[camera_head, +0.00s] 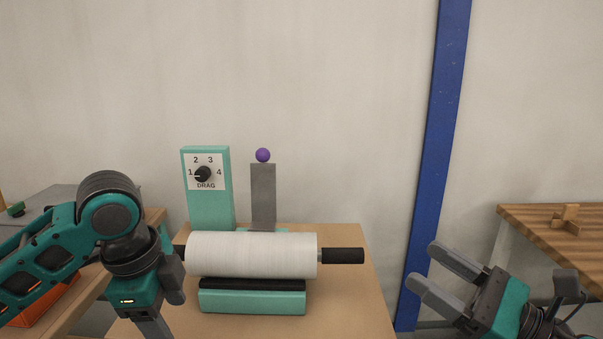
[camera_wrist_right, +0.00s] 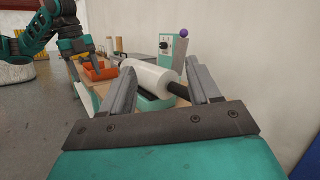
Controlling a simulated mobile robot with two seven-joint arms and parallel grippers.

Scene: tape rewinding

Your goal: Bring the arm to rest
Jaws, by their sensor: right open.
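My right gripper (camera_head: 421,263) is at the right of the head view. Its two grey fingers are spread, with nothing between them, and they point left toward the roll. It stands apart from the black end handle (camera_head: 342,255) of the white roll (camera_head: 252,255). In the right wrist view, the roll (camera_wrist_right: 151,78) shows beyond and between the open fingers (camera_wrist_right: 160,66). My left arm comes in from the left, and its gripper (camera_head: 152,325) points down beside the roll's left end. Its fingertips are cut off by the lower edge, so its opening is hidden.
The roll lies over a teal base (camera_head: 252,301) on a wooden table (camera_head: 352,306). Behind it stand a teal DRAG dial box (camera_head: 208,212) and a grey post (camera_head: 263,195) with a purple ball (camera_head: 263,155). An orange bin (camera_wrist_right: 99,70) lies left. A blue column (camera_head: 437,150) rises behind.

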